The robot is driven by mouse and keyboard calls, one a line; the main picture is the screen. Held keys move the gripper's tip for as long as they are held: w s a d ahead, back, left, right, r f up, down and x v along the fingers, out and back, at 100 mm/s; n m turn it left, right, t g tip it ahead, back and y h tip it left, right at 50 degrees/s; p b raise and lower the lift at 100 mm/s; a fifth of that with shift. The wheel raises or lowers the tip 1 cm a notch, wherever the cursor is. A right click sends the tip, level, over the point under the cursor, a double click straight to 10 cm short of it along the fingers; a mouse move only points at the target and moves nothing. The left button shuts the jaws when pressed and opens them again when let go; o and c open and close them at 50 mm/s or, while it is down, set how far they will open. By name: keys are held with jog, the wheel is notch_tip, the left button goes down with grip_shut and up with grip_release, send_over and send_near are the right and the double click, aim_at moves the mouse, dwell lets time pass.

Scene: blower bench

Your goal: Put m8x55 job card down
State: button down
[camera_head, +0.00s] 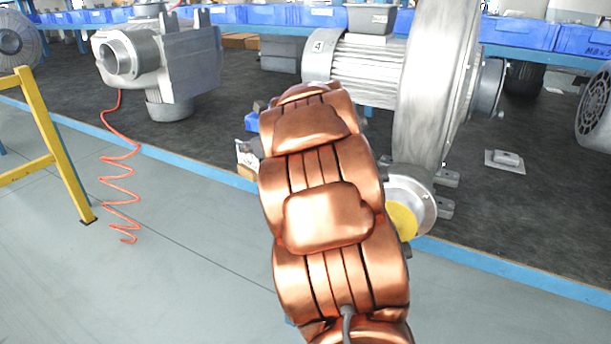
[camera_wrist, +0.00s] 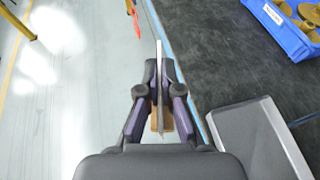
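The job card (camera_head: 246,157) is a white card with a tan wooden block at its foot. In the head view it shows to the left of my arm, near the bench's front edge. In the wrist view the card (camera_wrist: 158,55) stands edge-on between the two fingers of my gripper (camera_wrist: 159,82). The fingers close on it from both sides, and the tan block (camera_wrist: 168,122) shows between them. There the card overlaps the floor beside the blue bench edge. My arm hides the gripper in the head view, and the card's print is unreadable.
The dark bench top (camera_head: 540,215) carries a large grey blower (camera_head: 430,90) and a grey motor casting (camera_head: 160,60). A blue bin (camera_wrist: 290,25) and a grey tray (camera_wrist: 255,140) lie right of my gripper. A red coiled hose (camera_head: 120,185) hangs left, beside a yellow frame (camera_head: 45,130).

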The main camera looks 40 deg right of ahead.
jog(key=s+d+r+m+h, duration=0.1)
jog(key=s+d+r, duration=0.15)
jog(key=d, duration=0.45)
jog(key=s+d+r+m+h, duration=0.1)
jog(key=s+d+r, duration=0.1)
jog(key=s+d, duration=0.3)
jog(key=shift+w+d+f+b, duration=0.15)
jog(key=shift+d+f, duration=0.15)
jog(key=shift+f, duration=1.4)
jog(key=shift+w+d+f+b, duration=0.2)
jog(key=shift+d+f, duration=0.1)
jog(key=shift+f, duration=1.45)
jog(key=shift+w+d+f+b, duration=0.15)
jog(key=shift+d+f, duration=0.15)
jog(key=shift+f, duration=1.4)
jog(key=shift+f, duration=0.2)
jog(key=c, duration=1.3)
grip_release()
jog(key=shift+r, duration=0.15)
jog(key=shift+r, duration=0.2)
jog(key=v, duration=1.2)
jog(key=shift+a, duration=0.15)
jog(key=shift+w, duration=0.1)
